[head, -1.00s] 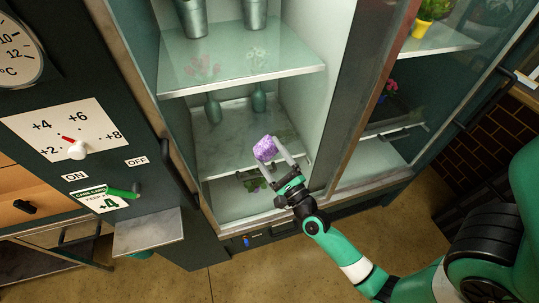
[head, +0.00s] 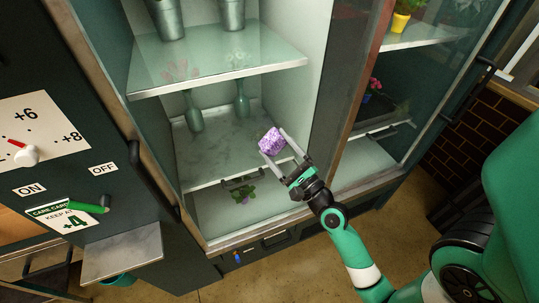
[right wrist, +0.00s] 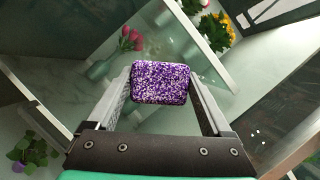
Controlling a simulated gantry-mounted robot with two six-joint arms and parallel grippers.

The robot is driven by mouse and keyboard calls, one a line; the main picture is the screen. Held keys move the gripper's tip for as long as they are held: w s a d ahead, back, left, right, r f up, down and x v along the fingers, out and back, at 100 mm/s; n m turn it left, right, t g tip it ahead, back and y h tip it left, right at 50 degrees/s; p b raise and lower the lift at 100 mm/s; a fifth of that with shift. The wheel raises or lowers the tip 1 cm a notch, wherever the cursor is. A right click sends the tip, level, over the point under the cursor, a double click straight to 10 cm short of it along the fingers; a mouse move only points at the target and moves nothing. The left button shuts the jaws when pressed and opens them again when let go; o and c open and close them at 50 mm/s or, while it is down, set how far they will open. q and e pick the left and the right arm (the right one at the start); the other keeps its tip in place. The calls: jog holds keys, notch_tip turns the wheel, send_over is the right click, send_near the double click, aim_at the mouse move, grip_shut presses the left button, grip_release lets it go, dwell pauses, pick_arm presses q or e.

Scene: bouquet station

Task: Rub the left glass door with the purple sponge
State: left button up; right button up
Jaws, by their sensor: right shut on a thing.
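The purple sponge (head: 271,141) is a small speckled block. My right gripper (head: 286,156) is shut on it, with one finger on each side. In the right wrist view the sponge (right wrist: 160,82) sits squarely between the fingertips. The left glass door (head: 222,205) is a clear pane in a metal frame, with a dark handle (head: 153,180) at its left side. The gripper and sponge are in front of the left bay, towards its right side. I cannot tell whether the sponge touches the clear glass. My left gripper is not in view.
A right bay (head: 360,165) holds potted flowers. A control panel (head: 50,135) and small ledge (head: 122,254) stand at left.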

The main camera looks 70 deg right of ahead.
jog(key=shift+s+d+f, duration=0.15)
jog(key=shift+s+d, duration=0.15)
jog(key=shift+s, duration=0.1)
jog(key=shift+s+d, duration=0.15)
jog(key=shift+s+d+b, duration=0.75)
jog(key=shift+s+b, duration=0.15)
jog(key=shift+b, duration=0.25)
jog(key=shift+w+a+r+p, duration=0.35)
jog(key=shift+w+a+p, duration=0.3)
jog(key=shift+p, duration=0.55)
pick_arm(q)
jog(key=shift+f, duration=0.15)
pick_arm(e)
jog(key=shift+w+a+f, duration=0.15)
jog(key=shift+w+f, duration=0.05)
jog(key=shift+w, duration=0.1)
